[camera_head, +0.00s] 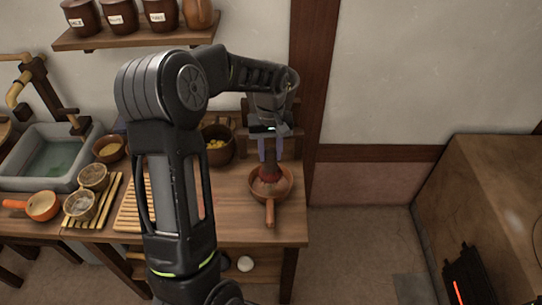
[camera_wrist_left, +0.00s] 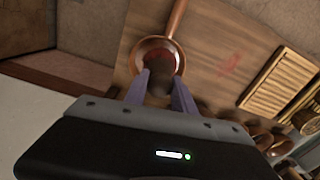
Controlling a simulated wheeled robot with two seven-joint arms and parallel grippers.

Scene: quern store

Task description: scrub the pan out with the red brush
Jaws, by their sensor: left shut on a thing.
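The pan (camera_head: 282,188) is a brown pan on the right end of the wooden counter, its handle pointing toward the front. It also shows in the left wrist view (camera_wrist_left: 141,49), with its handle (camera_wrist_left: 177,18) toward the top. My left gripper (camera_head: 271,160) is above the pan with its fingers pointing down, shut on the brush. The brush (camera_head: 270,173) shows as a dark red piece between and below the fingers, over the pan's inside. In the left wrist view the brush (camera_wrist_left: 159,85) is a dark, blurred shape between the fingertips; whether it touches the pan bottom I cannot tell. My right gripper is not in view.
The counter (camera_head: 250,230) has free room around the pan. To the left are a pot with yellow contents (camera_head: 217,146), slatted racks (camera_head: 128,208), an orange pan (camera_head: 42,206) and a sink (camera_head: 88,163). A shelf with jars (camera_head: 110,38) hangs above. A stove-like block (camera_head: 480,190) stands at right.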

